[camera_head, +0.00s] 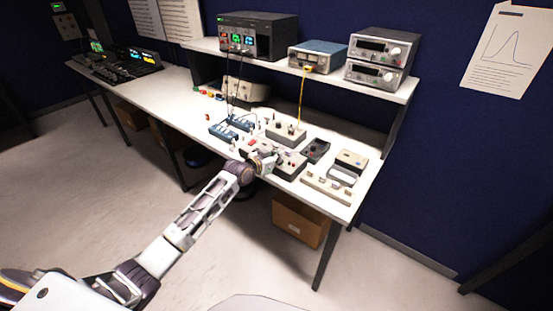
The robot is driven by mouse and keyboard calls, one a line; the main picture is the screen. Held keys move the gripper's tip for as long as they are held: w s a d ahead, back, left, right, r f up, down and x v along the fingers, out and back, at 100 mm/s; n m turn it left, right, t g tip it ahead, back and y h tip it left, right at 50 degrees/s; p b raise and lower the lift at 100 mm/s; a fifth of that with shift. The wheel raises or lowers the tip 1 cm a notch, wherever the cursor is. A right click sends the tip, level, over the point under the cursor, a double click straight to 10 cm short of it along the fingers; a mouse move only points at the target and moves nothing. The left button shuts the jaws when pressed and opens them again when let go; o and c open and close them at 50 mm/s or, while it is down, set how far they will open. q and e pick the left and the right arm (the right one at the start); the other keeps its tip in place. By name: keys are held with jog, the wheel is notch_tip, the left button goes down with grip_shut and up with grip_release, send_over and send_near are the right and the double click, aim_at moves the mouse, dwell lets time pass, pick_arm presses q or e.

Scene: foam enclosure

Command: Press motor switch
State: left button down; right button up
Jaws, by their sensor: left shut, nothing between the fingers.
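My left arm reaches in from the lower left to the front edge of the white workbench (180,98). My left gripper (268,160) is at a grey control box (291,167) with small red parts on the bench. The gripper is shut and looks empty. It covers part of that box, and I cannot tell whether it touches it. A beige box with knobs (285,133) stands just behind. A low beige panel with several switches (327,188) lies to the right. I cannot make out which part is the motor switch. My right gripper is not in view.
Blue terminal blocks (223,132) lie left of the gripper, with cables hanging over them. A black meter (316,150) and a beige device (349,165) stand to the right. Instruments stand on the raised shelf (330,78). A cardboard box (299,222) is under the bench.

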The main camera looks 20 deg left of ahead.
pick_arm(q)
jog(key=shift+w+d+r, duration=0.1)
jog(key=shift+w, duration=0.1)
jog(key=shift+r+p, duration=0.3)
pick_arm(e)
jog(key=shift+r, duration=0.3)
pick_arm(q)
jog(key=shift+s+r+p, duration=0.2)
jog(key=shift+r+p, duration=1.4)
jog(key=shift+r, duration=0.2)
jog(key=s+a+r+b, duration=0.1)
jog(key=s+a, duration=0.2)
jog(key=s, duration=0.6)
jog(key=shift+s+a+b, duration=0.2)
jog(key=shift+a+b, duration=0.05)
jog(key=shift+b, duration=0.1)
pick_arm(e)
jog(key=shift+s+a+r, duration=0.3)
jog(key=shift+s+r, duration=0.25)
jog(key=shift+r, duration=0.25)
